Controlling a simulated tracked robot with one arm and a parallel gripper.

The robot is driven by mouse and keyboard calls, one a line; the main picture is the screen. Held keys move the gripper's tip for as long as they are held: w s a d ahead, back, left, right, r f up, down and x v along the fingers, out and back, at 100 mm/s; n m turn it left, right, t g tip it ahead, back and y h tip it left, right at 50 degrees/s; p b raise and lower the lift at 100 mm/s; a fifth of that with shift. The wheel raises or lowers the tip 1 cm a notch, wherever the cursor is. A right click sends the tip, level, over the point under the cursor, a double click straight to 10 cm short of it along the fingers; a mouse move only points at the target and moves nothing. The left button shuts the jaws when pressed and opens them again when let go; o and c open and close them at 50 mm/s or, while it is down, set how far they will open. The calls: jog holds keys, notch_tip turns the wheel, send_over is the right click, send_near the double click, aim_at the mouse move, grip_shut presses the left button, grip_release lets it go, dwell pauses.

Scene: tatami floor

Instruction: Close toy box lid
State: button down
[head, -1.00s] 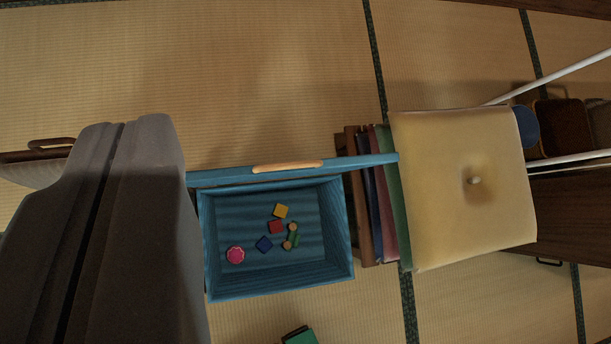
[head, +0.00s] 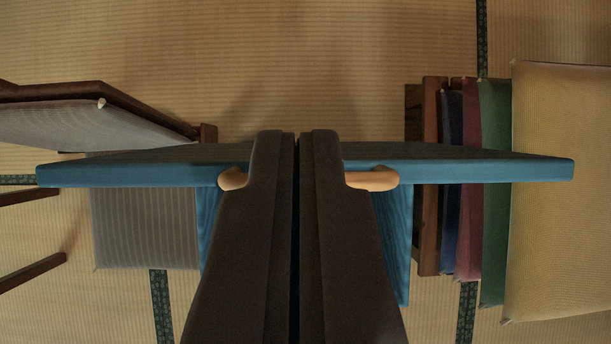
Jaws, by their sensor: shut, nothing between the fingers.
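The blue toy box lid (head: 480,168) stands up on edge, seen from above as a wide band across the view. A light wooden handle (head: 372,180) shows on its near edge, on both sides of my gripper. My gripper (head: 297,140) is shut and empty, and its fingertips overlap the middle of the lid in the picture. I cannot tell whether they touch it. The blue toy box (head: 396,250) is below the lid. Only strips of its walls show, and my gripper hides its inside.
Upright dark blue, red and green cushions (head: 494,200) in a wooden rack stand right of the box, beside a large yellow cushion (head: 560,200). A grey-cushioned wooden chair (head: 100,125) and a grey cushion (head: 145,230) lie left. Tatami floor (head: 300,60) beyond the lid is clear.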

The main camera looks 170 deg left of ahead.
jog(key=shift+b+x, duration=1)
jog(key=shift+x, duration=3.25)
jog(key=shift+s+a+f+b, duration=0.15)
jog(key=shift+s+a+b, duration=0.05)
jog(key=shift+s, duration=0.5)
jog(key=shift+s+a+f+b, duration=0.15)
jog(key=shift+s+a+b, duration=0.1)
jog(key=shift+s, duration=0.45)
jog(key=shift+s+a+f+b, duration=0.15)
jog(key=shift+s+b, duration=0.05)
jog(key=shift+s, duration=0.5)
jog(key=shift+s+a, duration=0.1)
